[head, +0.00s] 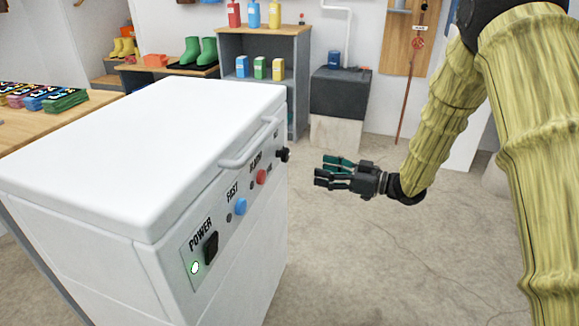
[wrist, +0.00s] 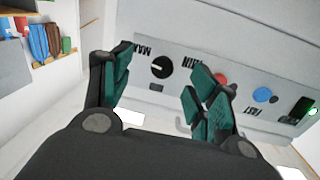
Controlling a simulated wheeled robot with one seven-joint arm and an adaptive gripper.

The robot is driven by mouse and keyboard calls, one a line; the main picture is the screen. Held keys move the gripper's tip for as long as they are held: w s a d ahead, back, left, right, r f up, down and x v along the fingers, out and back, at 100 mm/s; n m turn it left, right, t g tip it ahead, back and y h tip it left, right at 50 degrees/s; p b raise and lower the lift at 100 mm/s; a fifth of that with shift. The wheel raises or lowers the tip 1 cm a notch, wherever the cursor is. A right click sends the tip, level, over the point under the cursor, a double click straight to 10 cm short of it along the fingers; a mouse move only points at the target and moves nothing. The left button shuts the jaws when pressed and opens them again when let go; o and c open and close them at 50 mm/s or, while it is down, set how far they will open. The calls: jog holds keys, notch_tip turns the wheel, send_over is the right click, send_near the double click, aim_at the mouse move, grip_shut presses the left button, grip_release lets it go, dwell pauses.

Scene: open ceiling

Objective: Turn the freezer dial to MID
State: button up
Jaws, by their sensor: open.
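The white chest freezer (head: 150,150) stands at left in the head view. Its black dial (head: 283,154) is at the far end of the front panel. In the wrist view the dial (wrist: 162,67) shows between the fingers, with a white mark toward its left side. A MAX label (wrist: 142,49) is on the left and a MIN label (wrist: 192,62) on the right; no MID label is readable. My gripper (head: 321,171), with teal finger pads, is open and empty, apart from the panel and right of the dial in the head view.
The panel also has a red button (head: 261,177), a blue button (head: 240,205) and a black power switch (head: 211,247) with a lit green light. A handle (head: 250,143) juts from the lid near the dial. The floor right of the freezer is clear.

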aim_at(288, 156)
jog(key=shift+n+g+y, duration=0.4)
jog(key=shift+n+g, duration=0.3)
jog(key=shift+n, duration=0.1)
jog(key=r+b+x, duration=0.1)
jog(key=x, duration=0.2)
jog(key=b+x, duration=0.2)
jog(key=x, duration=0.2)
jog(key=r+b+x, duration=0.1)
jog(key=x, duration=0.3)
jog(key=shift+s+r, duration=0.1)
jog(key=shift+r, duration=0.25)
jog(key=c, duration=1)
